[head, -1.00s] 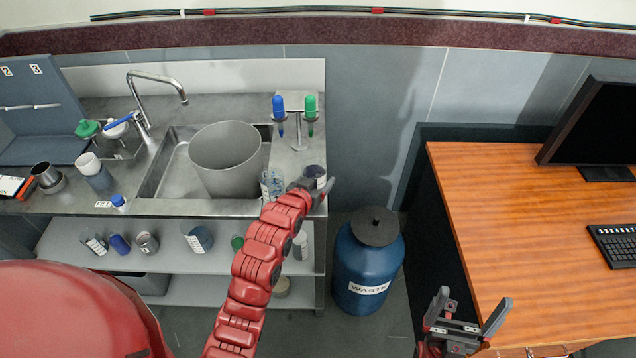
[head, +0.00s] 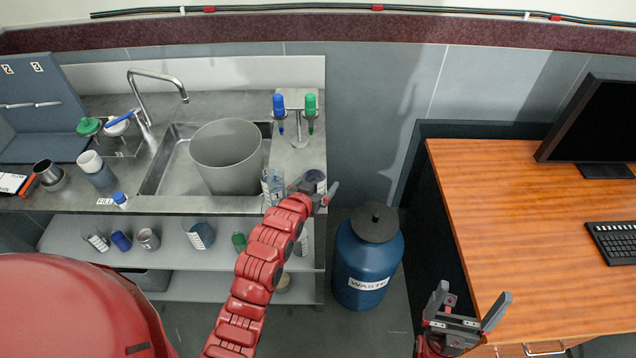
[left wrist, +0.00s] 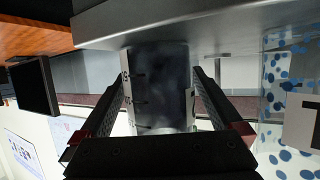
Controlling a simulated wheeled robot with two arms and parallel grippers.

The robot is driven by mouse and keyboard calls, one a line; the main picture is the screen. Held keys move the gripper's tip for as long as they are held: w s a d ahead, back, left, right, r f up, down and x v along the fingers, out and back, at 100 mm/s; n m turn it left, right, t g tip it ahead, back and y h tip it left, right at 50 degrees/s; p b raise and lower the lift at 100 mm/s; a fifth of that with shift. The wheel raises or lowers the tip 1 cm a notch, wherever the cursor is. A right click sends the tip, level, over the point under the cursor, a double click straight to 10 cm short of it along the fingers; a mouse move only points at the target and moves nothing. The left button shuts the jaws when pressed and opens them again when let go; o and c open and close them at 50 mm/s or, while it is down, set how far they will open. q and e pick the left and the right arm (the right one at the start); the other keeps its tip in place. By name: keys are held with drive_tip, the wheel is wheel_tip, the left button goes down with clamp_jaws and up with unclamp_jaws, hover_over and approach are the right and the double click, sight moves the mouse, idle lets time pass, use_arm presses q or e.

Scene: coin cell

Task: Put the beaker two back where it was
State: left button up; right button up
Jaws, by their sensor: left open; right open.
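A glass beaker with dark contents (head: 316,177) stands at the right front corner of the steel counter; it also shows in the left wrist view (left wrist: 160,85), between my fingers. My left gripper (head: 324,192) is open around or right in front of it; I cannot tell whether a finger touches it. A second beaker with blue dots (head: 271,184) stands just left of it, and shows at the right edge of the left wrist view (left wrist: 292,75). I cannot read a number on either. My right gripper (head: 467,309) is open and empty beside the desk.
The sink holds a large grey bin (head: 227,158). A stand with blue and green pipettes (head: 296,115) is behind the beakers. A blue waste drum (head: 369,258) stands on the floor right of the counter. The wooden desk (head: 520,210) is at the right.

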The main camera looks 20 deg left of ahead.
use_arm(q)
drive_tip(key=shift+s+r, duration=0.15)
drive_tip(key=shift+s, duration=0.05)
drive_tip(key=b+v, duration=0.2)
drive_tip(key=v, duration=0.6)
drive_tip(key=shift+a, duration=0.1)
drive_tip(key=shift+v, duration=1.85)
